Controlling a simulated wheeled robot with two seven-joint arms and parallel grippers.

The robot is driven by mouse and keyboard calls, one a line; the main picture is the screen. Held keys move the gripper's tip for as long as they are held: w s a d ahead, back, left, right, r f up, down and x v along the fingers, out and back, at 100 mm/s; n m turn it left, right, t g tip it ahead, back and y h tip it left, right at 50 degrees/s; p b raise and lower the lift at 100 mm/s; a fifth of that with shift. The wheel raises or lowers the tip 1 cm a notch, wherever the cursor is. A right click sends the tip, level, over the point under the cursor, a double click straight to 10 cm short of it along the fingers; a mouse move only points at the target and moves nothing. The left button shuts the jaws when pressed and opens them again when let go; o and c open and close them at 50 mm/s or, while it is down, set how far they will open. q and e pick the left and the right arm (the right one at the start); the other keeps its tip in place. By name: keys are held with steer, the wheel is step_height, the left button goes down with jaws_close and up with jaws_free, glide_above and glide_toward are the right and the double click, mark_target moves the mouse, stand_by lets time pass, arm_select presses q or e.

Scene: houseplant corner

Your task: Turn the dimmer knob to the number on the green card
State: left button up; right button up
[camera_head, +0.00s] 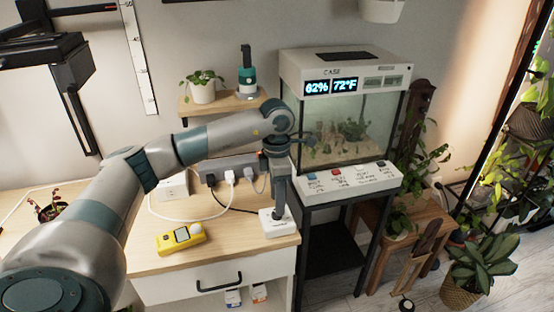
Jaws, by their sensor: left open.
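A small white box (270,228), which looks like the dimmer, sits near the right edge of the wooden cabinet top. My left gripper (280,213) points down right over it, with its fingers open around or just above the box's top. The dimmer knob and its numbers are hidden by the fingers or too small to read. I cannot make out a green card in this view. My right gripper is not in view.
A yellow device (181,238) lies on the cabinet top (150,262), left of the white box. Behind are a grey power strip (228,166) and cables. A terrarium (340,130) on a black stand with a labelled white panel (350,182) stands close at right.

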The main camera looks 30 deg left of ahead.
arm_select(q)
step_height(320, 180, up, 14)
steer(key=b, duration=0.1)
steer(key=shift+w+a, duration=0.25)
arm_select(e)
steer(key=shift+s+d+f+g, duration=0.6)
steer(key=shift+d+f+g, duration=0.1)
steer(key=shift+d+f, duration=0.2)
arm_select(q)
steer(key=shift+d, duration=0.1)
